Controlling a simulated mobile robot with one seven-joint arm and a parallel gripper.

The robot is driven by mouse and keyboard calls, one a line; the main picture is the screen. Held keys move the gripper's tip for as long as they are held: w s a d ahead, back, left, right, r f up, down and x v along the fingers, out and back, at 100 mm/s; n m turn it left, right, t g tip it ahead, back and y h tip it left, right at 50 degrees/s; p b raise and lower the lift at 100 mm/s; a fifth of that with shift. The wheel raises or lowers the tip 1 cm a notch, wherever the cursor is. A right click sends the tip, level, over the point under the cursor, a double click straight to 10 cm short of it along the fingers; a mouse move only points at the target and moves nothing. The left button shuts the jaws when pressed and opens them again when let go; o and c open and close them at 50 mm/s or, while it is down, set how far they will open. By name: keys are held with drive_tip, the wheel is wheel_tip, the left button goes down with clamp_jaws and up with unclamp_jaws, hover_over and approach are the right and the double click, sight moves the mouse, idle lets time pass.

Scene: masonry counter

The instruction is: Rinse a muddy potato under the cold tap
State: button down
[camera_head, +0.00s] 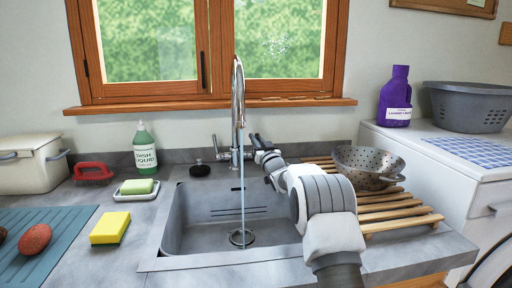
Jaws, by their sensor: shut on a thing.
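A reddish-brown potato (35,239) lies on the blue-green ribbed mat (62,222) at the left; a second brown one (2,235) is cut off by the picture's left edge. The tall chrome tap (238,95) stands behind the grey sink (190,215). A stream of water (242,190) runs from it down to the drain (241,237). My gripper (255,143) is at the right side of the tap's base, shut on what looks like the tap's right handle. The handle is mostly hidden by the fingers. The sink holds no potato.
Yellow sponge (110,228), soap dish (136,188), green dish liquid bottle (145,150) and red brush (93,171) stand left of the sink. A colander (368,165) sits on the wooden rack (400,215) at the right, beside my arm. A black plug (200,168) lies behind the sink.

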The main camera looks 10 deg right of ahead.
idle(0.3)
drive_tip(key=c, duration=0.9)
unclamp_jaws()
drive_tip(key=shift+o, duration=0.2)
drive_tip(key=shift+s, duration=0.1)
drive_tip(key=p+v, duration=0.1)
drive_tip(key=v, duration=1.1)
drive_tip(key=shift+r, duration=0.1)
